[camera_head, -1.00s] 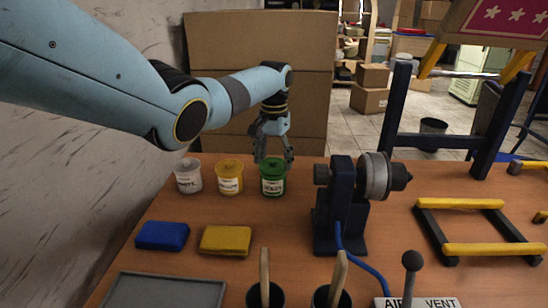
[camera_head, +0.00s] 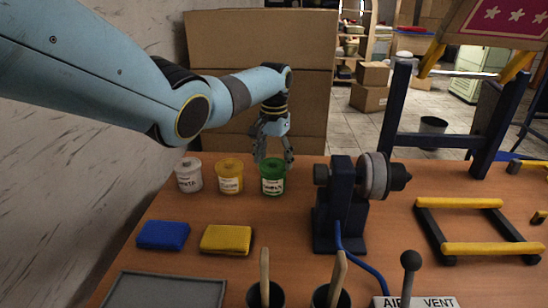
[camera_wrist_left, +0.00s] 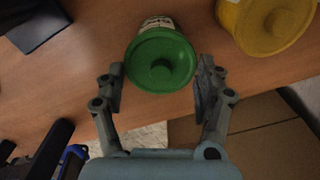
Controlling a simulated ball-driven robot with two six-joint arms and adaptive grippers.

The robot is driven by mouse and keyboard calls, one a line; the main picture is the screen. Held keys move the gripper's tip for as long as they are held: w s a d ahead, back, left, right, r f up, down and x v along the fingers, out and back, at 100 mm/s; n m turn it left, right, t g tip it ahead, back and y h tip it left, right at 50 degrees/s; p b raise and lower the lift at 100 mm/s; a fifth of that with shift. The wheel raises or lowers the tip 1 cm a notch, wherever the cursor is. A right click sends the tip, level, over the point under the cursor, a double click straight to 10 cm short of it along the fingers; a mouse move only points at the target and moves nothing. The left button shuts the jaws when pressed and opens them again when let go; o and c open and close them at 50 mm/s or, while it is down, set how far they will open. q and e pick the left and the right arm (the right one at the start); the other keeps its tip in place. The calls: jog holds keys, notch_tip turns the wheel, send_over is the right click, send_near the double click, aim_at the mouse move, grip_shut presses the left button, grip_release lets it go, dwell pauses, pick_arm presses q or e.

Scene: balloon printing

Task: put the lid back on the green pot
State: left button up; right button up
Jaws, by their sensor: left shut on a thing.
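The green pot (camera_head: 273,183) stands upright at the back of the table, at the right end of a row of pots. Its label shows at the top of the left wrist view (camera_wrist_left: 157,22). The green lid (camera_wrist_left: 160,62) with its round knob is at the pot's mouth; I cannot tell whether it is fully seated. My left gripper (camera_head: 273,160) comes down from above and is shut on the lid, with one finger on each side of it in the left wrist view (camera_wrist_left: 160,78). My right gripper is not in view.
A yellow pot (camera_head: 230,179) and a white pot (camera_head: 188,178) stand left of the green one, both lidded. A dark stand with a round clamp (camera_head: 335,205) is to the right. Blue (camera_head: 162,236) and yellow (camera_head: 226,240) cloths lie in front. Cardboard (camera_head: 262,45) stands behind.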

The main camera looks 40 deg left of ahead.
pick_arm(q)
jog(key=o, duration=0.8)
jog(key=shift+o, duration=0.4)
jog(key=shift+r, duration=0.1)
notch_tip(320, 180, up, 3)
jog(key=p, duration=0.3)
notch_tip(320, 180, up, 4)
jog(key=p, duration=0.4)
